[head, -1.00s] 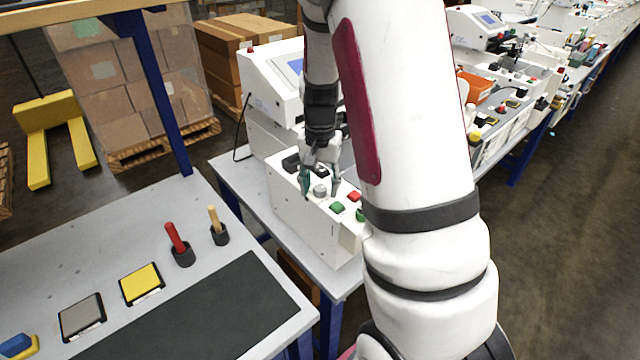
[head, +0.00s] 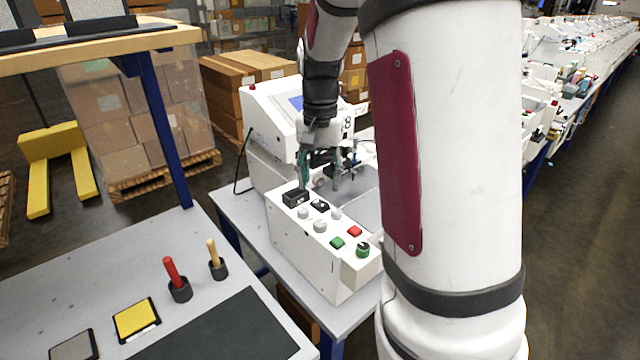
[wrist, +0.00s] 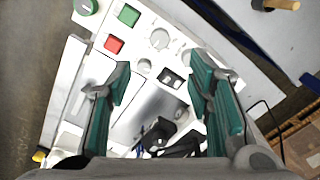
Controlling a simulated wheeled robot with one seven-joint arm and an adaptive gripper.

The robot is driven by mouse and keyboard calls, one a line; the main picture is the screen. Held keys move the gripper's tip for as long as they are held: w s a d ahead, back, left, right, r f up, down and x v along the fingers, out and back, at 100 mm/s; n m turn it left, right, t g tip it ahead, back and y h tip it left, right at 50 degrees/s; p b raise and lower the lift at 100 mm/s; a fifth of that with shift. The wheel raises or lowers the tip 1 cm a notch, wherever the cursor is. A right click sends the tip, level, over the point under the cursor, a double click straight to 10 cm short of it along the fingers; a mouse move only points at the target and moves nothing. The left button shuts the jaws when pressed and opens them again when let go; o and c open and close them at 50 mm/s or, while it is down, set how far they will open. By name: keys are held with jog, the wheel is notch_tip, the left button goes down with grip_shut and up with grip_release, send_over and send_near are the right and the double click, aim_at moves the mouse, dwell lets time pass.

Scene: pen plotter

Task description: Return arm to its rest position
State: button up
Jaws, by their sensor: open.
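My gripper (head: 320,172) is open and empty, with its fingers pointing down above the pen plotter (head: 310,255). It hangs over the back part of the white control panel, clear of the knobs in front. In the wrist view my gripper's (wrist: 162,95) two green-padded fingers are spread wide, with nothing between them but the plotter below. The panel carries a red button (head: 354,231), a green button (head: 337,243), a green knob (head: 363,250), grey knobs and black switches (head: 296,196). My white arm covers the plotter's right side in the head view.
A grey table (head: 60,260) at left holds a red-handled tool (head: 172,270) and a wooden-handled tool (head: 213,252) in black cups, a yellow pad (head: 136,319) and a dark mat. A blue post (head: 160,140) carries a wooden shelf (head: 100,45). Open floor (head: 585,230) lies at right.

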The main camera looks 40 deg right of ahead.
dwell(0.5)
jog(key=s+a+r+n+t, duration=0.3)
jog(key=s+a+r+n, duration=0.2)
jog(key=s+a+r, duration=0.45)
jog(key=s+a+n+t, duration=0.2)
jog(key=s+a+n, duration=0.3)
jog(key=s+a, duration=0.3)
jog(key=shift+s+a+r+n, duration=0.3)
jog(key=shift+s+r+n, duration=0.05)
jog(key=shift+r+n, duration=0.05)
